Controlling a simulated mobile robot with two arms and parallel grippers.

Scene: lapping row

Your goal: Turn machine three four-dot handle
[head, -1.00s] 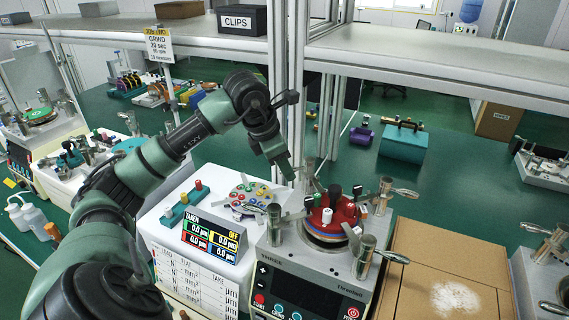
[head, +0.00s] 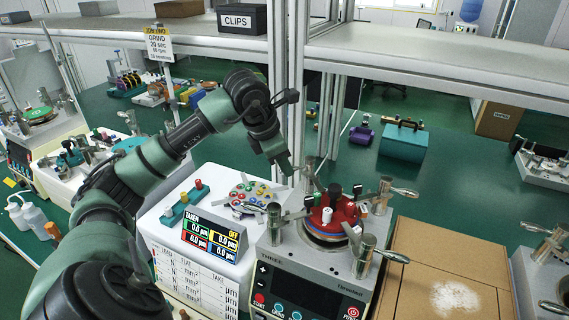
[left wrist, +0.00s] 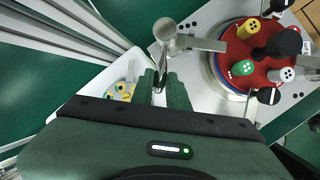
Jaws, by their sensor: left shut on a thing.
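Machine three (head: 265,252) stands at centre right. Its round top holds a red disc (head: 342,207) with a black knob and several small coloured knobs; in the left wrist view a green knob (left wrist: 243,67) and a white knob (left wrist: 287,74) show dots. Metal clamp posts with levers stand around the disc. My left gripper (head: 291,178) is at the back-left post (head: 310,172). In the left wrist view its fingers (left wrist: 164,84) are shut on the thin silver handle (left wrist: 162,66) that runs from that post (left wrist: 165,30). I cannot see dots on this handle. My right gripper is out of view.
A white stand left of the machine carries a TAKEN display (head: 212,236) and a round plate of coloured pieces (head: 252,194). A cardboard box (head: 440,255) lies at right. A metal frame upright (head: 297,80) and a shelf (head: 440,62) stand close behind the gripper.

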